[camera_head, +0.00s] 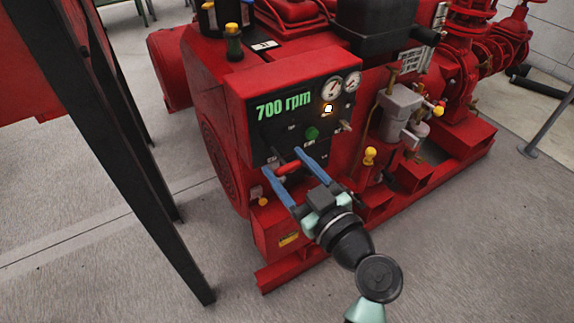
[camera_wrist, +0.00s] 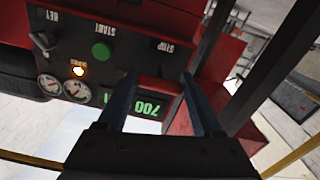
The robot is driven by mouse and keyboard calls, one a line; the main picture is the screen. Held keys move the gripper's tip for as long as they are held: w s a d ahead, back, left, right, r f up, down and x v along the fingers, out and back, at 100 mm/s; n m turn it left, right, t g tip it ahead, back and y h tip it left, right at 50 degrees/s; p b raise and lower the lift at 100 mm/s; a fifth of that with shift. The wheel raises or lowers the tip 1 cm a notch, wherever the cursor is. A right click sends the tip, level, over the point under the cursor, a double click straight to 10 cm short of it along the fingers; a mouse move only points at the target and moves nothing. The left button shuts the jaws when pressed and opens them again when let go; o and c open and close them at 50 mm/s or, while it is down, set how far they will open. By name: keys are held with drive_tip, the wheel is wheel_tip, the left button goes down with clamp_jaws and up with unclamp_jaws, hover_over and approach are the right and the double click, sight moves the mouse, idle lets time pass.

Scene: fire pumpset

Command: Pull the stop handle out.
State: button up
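The stop handle (camera_head: 288,168) is a small red grip low on the dark control panel (camera_head: 278,122) of the red pumpset. In the head view it shows between the two blue fingers of my gripper (camera_head: 281,161). My gripper is open, with its fingers pointing at the panel; whether they touch the handle cannot be told. In the wrist view, which shows the panel upside down, my gripper (camera_wrist: 160,76) has a clear gap between its fingers. The STOP label (camera_wrist: 172,47) is beyond the fingertips there.
The panel carries a green START button (camera_head: 312,133), a lit lamp (camera_head: 327,108), gauges (camera_head: 333,88) and a green "700 rpm" readout (camera_head: 284,107). A grey valve box with a yellow knob (camera_head: 370,155) is to the right. A dark frame post (camera_head: 135,160) stands at the left.

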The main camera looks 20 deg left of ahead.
drive_tip(key=o, duration=0.4)
drive_tip(key=p+v, duration=0.2)
drive_tip(key=v, duration=1.1)
drive_tip(key=shift+p, duration=0.4)
